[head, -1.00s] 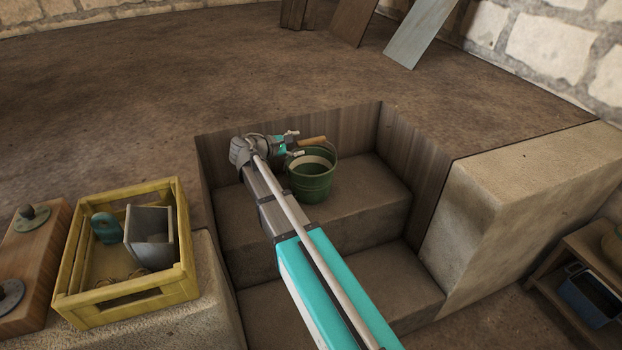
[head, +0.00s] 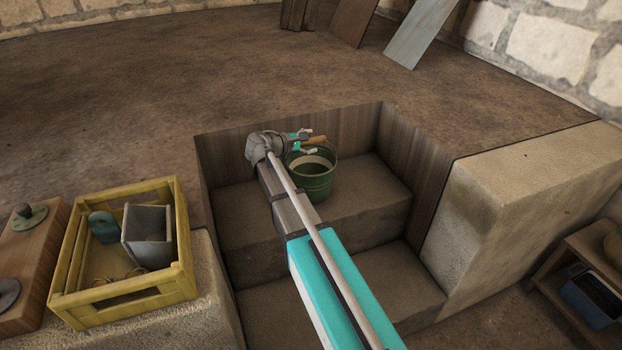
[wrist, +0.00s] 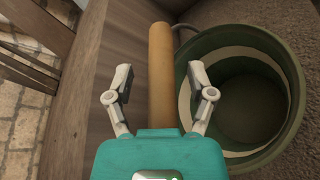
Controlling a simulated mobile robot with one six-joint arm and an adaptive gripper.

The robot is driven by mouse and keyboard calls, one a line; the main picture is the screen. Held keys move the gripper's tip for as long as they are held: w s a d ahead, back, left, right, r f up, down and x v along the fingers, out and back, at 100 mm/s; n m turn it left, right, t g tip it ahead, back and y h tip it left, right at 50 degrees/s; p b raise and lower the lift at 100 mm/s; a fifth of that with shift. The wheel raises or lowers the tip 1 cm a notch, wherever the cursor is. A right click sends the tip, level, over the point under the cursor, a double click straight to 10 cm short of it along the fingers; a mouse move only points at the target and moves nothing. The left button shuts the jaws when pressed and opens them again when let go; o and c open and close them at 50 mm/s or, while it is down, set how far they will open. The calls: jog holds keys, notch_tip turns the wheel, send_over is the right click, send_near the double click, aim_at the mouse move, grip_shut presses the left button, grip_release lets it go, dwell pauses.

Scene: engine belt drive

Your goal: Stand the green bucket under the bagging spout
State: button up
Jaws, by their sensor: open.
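The green bucket (head: 313,183) stands upright on the upper stone step in the recess. It has a pale band inside its rim and a wooden handle grip (head: 316,139) at its far side. My gripper (head: 308,137) is open at the bucket's rim, close to the handle. In the wrist view the handle grip (wrist: 161,75) runs lengthwise between the two open fingers (wrist: 158,82), with gaps on both sides. The bucket (wrist: 245,95) lies to the right there, its right wall and dark inside visible. I see no bagging spout.
Wooden walls (head: 399,155) enclose the recess closely behind and beside the bucket. A yellow crate (head: 130,297) with a grey scoop (head: 148,238) stands at the left. A stone block (head: 510,205) rises at the right, beside a low shelf with a blue bin (head: 592,298).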

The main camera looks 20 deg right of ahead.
grip_shut()
jog(key=shift+r, duration=0.2)
dwell(0.5)
notch_tip(320, 180, up, 3)
jog(key=p, duration=0.3)
jog(key=shift+s+r+p, duration=0.1)
jog(key=shift+r+p, duration=0.05)
jog(key=shift+p, duration=0.25)
jog(key=s+a+r+p, duration=0.2)
jog(key=s+r+p, duration=0.7)
jog(key=s, duration=0.4)
jog(key=shift+s+a+r, duration=0.15)
jog(key=shift+s+a, duration=0.15)
